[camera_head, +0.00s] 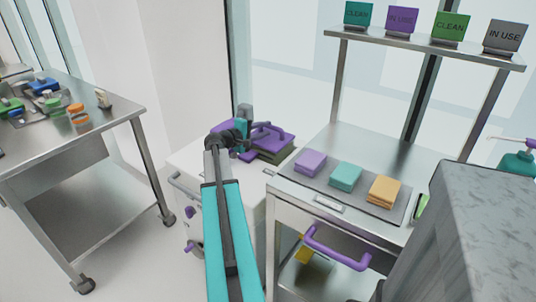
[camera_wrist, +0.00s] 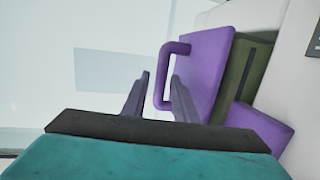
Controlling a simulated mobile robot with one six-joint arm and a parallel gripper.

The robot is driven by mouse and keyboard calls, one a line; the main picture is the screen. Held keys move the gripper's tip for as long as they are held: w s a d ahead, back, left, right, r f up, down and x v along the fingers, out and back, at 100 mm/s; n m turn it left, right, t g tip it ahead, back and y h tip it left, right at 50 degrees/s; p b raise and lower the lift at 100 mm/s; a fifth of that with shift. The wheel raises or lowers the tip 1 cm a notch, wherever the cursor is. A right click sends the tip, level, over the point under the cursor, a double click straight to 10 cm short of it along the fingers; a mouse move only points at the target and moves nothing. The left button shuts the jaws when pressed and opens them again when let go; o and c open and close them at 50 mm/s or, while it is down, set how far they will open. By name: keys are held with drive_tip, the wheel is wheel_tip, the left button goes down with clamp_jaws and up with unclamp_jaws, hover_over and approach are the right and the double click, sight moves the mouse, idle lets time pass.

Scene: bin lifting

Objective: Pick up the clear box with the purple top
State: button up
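A box with a purple top (camera_head: 273,138) sits on the white cabinet left of the steel cart. Its side looks dark olive, not clearly see-through. In the wrist view its purple lid (camera_wrist: 207,68) stands at the right, with a purple loop handle (camera_wrist: 174,47) pointing left. My gripper (camera_wrist: 161,80) is open, its two dark fingers apart. The handle's bar shows between the two fingertips; I cannot tell whether it is touched. In the head view my gripper (camera_head: 246,136) is at the box's left side, partly hidden by my arm.
Another purple part (camera_wrist: 260,127) shows below the box. The steel cart (camera_head: 375,150) holds purple, teal and orange folded cloths, with signs on a shelf above. A steel table (camera_head: 60,135) with small coloured items stands left. Floor shows between table and cabinet.

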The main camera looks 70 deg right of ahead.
sight(270, 127)
drive_tip(key=shift+p+x, duration=0.35)
drive_tip(key=shift+x, duration=2.3)
drive_tip(key=shift+f, duration=0.15)
clamp_jaws()
